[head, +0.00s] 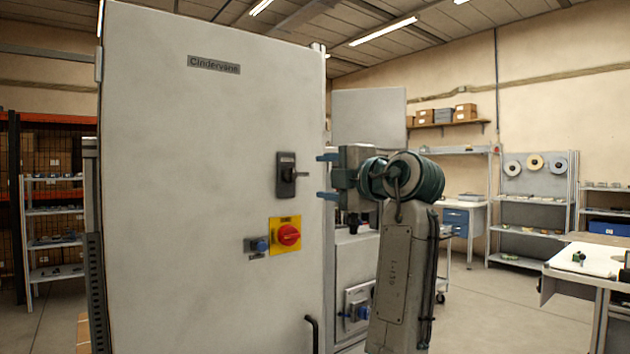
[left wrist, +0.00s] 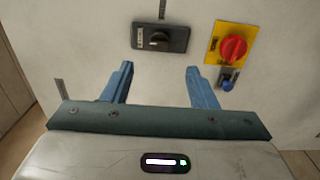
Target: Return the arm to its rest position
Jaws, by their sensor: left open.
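My left gripper (head: 327,176) is open in the head view, its two blue fingers pointing left at the grey cabinet (head: 200,130). In the left wrist view the open fingers (left wrist: 159,72) have nothing between them and point at the cabinet's front. A black rotary handle (head: 287,175) on the cabinet is just left of the fingers in the head view. It also shows beyond the fingertips in the left wrist view (left wrist: 160,38). The gripper looks apart from the handle. My left arm stands folded right of the cabinet. My right gripper is not in view.
A red knob (head: 289,235) on a yellow plate and a blue button (head: 259,245) sit below the handle. A worktable (head: 585,268) stands at the right. Shelves with tape reels (head: 535,161) are behind. The floor between is open.

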